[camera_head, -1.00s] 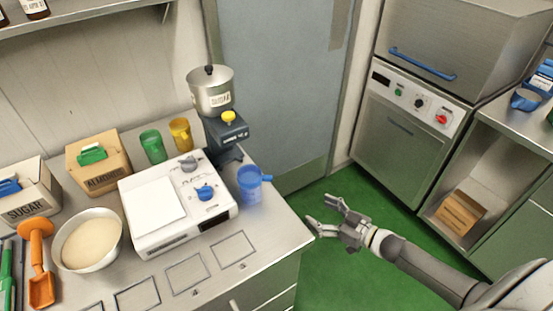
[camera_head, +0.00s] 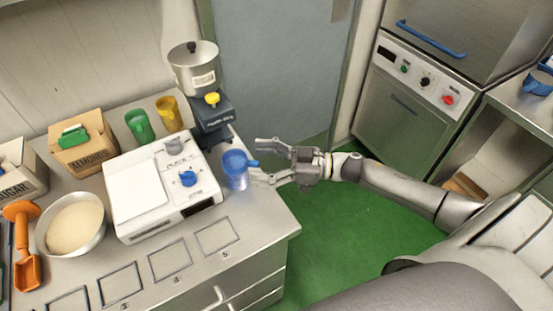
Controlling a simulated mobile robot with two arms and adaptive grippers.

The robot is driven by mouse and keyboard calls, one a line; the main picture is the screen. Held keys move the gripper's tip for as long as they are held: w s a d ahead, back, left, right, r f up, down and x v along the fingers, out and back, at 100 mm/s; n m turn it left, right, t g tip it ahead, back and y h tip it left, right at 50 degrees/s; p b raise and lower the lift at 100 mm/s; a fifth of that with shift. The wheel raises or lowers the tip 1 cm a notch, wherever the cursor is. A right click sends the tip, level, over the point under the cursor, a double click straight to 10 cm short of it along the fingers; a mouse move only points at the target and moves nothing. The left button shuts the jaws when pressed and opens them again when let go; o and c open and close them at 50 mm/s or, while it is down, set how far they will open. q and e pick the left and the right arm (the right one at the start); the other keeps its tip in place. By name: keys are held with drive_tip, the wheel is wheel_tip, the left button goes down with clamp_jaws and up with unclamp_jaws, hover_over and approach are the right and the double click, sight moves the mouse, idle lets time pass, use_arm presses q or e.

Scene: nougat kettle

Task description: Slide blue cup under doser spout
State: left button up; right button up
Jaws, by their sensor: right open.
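The blue cup (camera_head: 235,170) stands upright on the steel counter, just right of the white scale and in front of the doser. Its handle points right. The doser (camera_head: 202,90) has a steel hopper on top, a dark body and a yellow knob (camera_head: 212,99); its spout is hard to make out from this angle. My right gripper (camera_head: 258,160) is open beside the cup's right side, its fingers pointing left toward the handle. I cannot tell whether a finger touches the cup. My left gripper is not in view.
The white scale (camera_head: 135,190) with blue and grey knobs is close left of the cup. Green (camera_head: 139,125) and yellow (camera_head: 169,113) cups stand behind it. A bowl (camera_head: 72,225), an orange scoop (camera_head: 25,260) and boxes are further left. The counter's front right is clear.

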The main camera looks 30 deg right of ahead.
sight(248, 162)
drive_tip(key=p+x, duration=0.1)
drive_tip(key=x, duration=0.3)
drive_tip(key=shift+w+a+r, duration=0.15)
drive_tip(key=shift+a, duration=0.15)
drive_tip(key=shift+w+a, duration=0.4)
drive_tip(key=shift+a, duration=0.25)
drive_tip(key=c, duration=1.1)
drive_tip(key=shift+w+b, duration=0.65)
drive_tip(key=shift+w, duration=1.85)
drive_tip(key=shift+w+b, duration=1.1)
drive_tip(key=shift+w, duration=1.35)
